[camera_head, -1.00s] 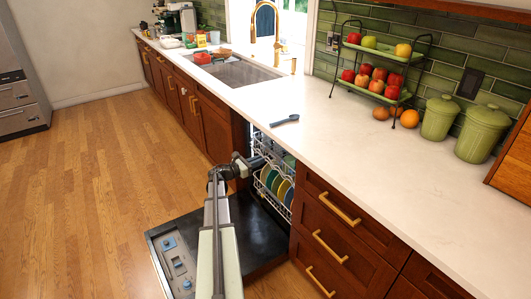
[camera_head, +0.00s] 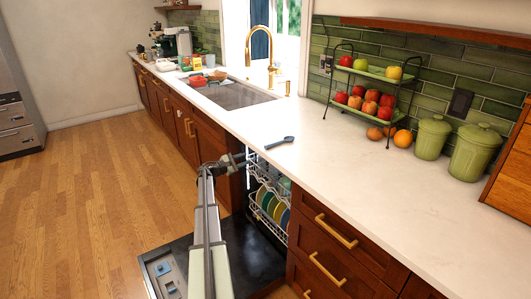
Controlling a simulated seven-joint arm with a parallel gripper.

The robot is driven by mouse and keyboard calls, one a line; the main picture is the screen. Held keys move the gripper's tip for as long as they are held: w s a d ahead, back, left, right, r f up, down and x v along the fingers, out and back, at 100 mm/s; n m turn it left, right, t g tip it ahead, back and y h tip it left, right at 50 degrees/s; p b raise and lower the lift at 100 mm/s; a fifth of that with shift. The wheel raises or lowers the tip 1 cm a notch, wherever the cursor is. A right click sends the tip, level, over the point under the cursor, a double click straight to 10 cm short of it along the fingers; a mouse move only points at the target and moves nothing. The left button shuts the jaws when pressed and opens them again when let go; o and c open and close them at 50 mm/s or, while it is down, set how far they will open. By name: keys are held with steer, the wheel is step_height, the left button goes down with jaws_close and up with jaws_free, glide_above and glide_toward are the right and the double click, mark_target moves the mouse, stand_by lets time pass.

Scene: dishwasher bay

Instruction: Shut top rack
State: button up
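The dishwasher under the counter is open, with its door (camera_head: 253,254) folded down flat over the floor. Its top rack (camera_head: 262,174) is a white wire rack at the upper part of the opening, mostly inside the bay; how far it sticks out is hard to tell. A lower rack (camera_head: 270,205) below it holds several coloured plates. My gripper (camera_head: 240,160) is at the front of the opening, level with the top rack and by its left front. The fingers are small and dark, so whether they are open or touch the rack cannot be seen.
The white counter (camera_head: 340,170) runs above the bay, with a dark utensil (camera_head: 276,141) near its edge. Drawers with gold handles (camera_head: 337,230) flank the bay on the right. The wooden floor (camera_head: 90,200) on the left is clear.

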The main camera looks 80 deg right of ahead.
steer(key=s+d+m, duration=0.9)
steer(key=d+m, duration=0.1)
steer(key=d, duration=0.1)
steer(key=shift+s+f, duration=0.2)
stand_by(0.6)
steer(key=shift+c, duration=0.2)
jaws_close()
